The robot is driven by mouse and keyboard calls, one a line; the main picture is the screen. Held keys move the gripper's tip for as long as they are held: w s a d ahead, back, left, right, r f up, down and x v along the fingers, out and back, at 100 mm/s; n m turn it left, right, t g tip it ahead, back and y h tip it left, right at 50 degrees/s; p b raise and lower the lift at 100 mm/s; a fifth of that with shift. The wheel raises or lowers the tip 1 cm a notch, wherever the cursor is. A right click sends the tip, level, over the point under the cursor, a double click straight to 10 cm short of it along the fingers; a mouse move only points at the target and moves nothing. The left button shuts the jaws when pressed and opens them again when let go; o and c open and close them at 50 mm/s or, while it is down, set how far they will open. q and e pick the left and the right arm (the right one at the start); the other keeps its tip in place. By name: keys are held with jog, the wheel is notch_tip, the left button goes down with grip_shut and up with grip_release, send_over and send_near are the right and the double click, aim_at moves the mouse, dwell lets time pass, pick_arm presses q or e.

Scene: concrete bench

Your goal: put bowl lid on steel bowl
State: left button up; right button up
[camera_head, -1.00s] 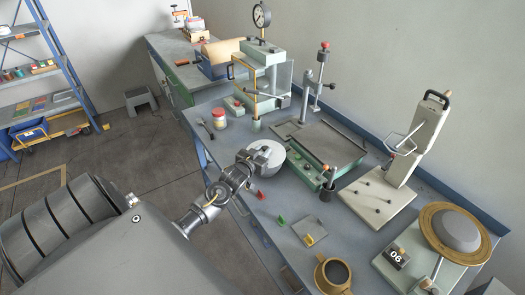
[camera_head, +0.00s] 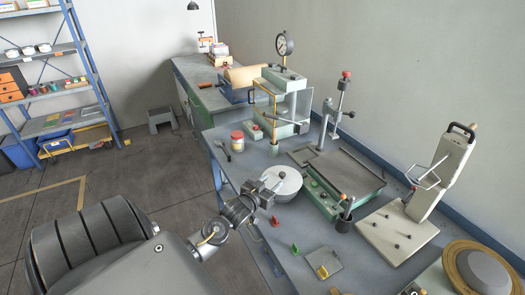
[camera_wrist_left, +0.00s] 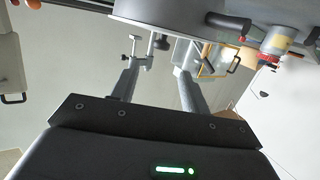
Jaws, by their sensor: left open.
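A pale round lid (camera_head: 288,181) with a small knob sits on the bench, on top of what looks like the steel bowl (camera_head: 283,199); little of the bowl's side shows. The lid looks level. My left gripper (camera_head: 270,187) is open and empty at the near left edge of the lid, with a gap to the knob. In the left wrist view the two fingers (camera_wrist_left: 160,65) stand apart with nothing between them, and a wide grey round rim (camera_wrist_left: 170,14) shows just beyond their tips. My right gripper is not in view.
A green machine with a flat plate (camera_head: 340,175) stands right of the bowl. A jar with a red lid (camera_head: 237,140) and a press with a dial (camera_head: 285,95) stand behind. Small red and green pieces (camera_head: 294,248) and a grey plate (camera_head: 323,262) lie in front.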

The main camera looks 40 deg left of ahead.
pick_arm(q)
jog(key=v, duration=0.6)
jog(key=shift+b, duration=0.4)
jog(key=shift+w, duration=0.1)
